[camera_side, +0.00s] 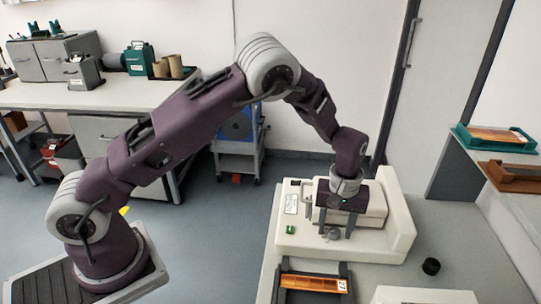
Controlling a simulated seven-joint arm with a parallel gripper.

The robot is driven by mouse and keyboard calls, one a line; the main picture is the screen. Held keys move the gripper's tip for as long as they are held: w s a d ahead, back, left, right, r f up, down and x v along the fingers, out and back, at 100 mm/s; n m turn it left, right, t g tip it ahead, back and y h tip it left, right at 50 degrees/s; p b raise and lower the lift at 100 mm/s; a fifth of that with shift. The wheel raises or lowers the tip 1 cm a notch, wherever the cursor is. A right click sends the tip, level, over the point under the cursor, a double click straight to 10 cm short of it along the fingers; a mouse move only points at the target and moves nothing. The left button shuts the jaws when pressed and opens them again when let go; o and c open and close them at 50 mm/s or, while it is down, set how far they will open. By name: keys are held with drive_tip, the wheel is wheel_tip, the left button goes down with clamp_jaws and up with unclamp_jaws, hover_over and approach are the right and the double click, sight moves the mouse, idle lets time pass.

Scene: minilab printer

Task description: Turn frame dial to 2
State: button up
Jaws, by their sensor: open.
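The cream minilab printer (400,241) stands on the table at the lower right. A small grey round knob (332,233), which looks like the frame dial, is on its top near the front. Its markings are too small to read. My gripper (335,230) points down over the printer, with its two dark fingers apart on either side of the knob. I cannot tell whether the fingers touch it. A green button (290,229) is on the printer's left part, below a small white label (291,204).
An orange film strip holder marked 27 (314,283) lies in a dark frame in front of the printer. A black round knob (431,266) sits to the right. A shelf at the right holds a teal tray (468,143) and a brown tray (497,172).

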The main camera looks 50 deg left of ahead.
drive_tip(key=shift+n, duration=0.7)
wheel_tip(320, 180, up, 8)
drive_tip(key=shift+s+a+r, duration=0.1)
drive_tip(key=shift+r, duration=0.1)
wheel_tip(320, 180, up, 10)
drive_tip(key=m+t+h, duration=0.1)
drive_tip(key=m, duration=0.1)
hover_over(334, 231)
drive_tip(key=s+a, duration=0.2)
drive_tip(key=s, duration=0.3)
drive_tip(key=s+a+r+m+t, duration=0.2)
drive_tip(key=s+a+r+m, duration=0.1)
drive_tip(key=s+r, duration=0.7)
drive_tip(key=s+a, duration=0.1)
drive_tip(key=s, duration=0.3)
drive_tip(key=shift+m+h, duration=0.3)
drive_tip(key=shift+m, duration=0.1)
drive_tip(key=shift+w, duration=0.1)
